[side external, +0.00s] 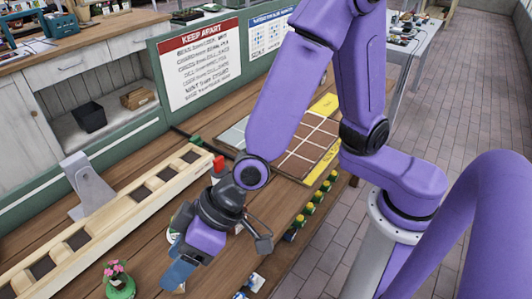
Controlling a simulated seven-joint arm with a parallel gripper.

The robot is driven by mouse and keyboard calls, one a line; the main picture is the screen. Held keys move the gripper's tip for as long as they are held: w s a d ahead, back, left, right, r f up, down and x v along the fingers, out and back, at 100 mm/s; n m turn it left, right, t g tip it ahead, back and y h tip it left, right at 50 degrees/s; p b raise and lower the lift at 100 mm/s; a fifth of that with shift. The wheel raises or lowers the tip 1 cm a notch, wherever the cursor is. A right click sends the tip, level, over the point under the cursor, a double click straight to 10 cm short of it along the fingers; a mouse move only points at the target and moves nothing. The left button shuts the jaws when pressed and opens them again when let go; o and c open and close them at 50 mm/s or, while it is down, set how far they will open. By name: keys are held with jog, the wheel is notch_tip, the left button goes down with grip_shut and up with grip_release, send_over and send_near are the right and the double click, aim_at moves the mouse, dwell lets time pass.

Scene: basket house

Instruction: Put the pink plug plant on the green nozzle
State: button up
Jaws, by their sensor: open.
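A small plant with pink flowers (116,267) stands at the bottom left of the table. Directly under it is a rounded green base (120,288); I cannot tell whether this is its own pot or a separate piece. My gripper (178,277) is open and points down over the table, to the right of the plant and apart from it. Its fingertips are partly hidden by its own body. I cannot single out the green nozzle with certainty; several small green and yellow pieces (306,208) line the table's right edge.
A long wooden rack (120,212) with dark square openings runs along the left. A gridded board (303,150) with yellow edges lies at the back. A whitish round item (173,236) is partly hidden behind my gripper. Small blue and white items (254,283) lie near the front edge.

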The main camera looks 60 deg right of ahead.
jog(key=s+d+r+n+g+h, duration=0.1)
jog(key=s+d+n+h, duration=0.1)
jog(key=d, duration=0.8)
jog(key=s+d+r+n+g+h, duration=0.1)
jog(key=s+d, duration=0.4)
jog(key=d, duration=0.6)
jog(key=s+d+r+n+g+h, duration=0.1)
jog(key=s+d+h, duration=0.3)
jog(key=d, duration=0.6)
jog(key=shift+d+r+n+g, duration=0.25)
jog(key=shift+r+n+g, duration=0.15)
jog(key=shift+r+n, duration=0.4)
jog(key=shift+o, duration=0.3)
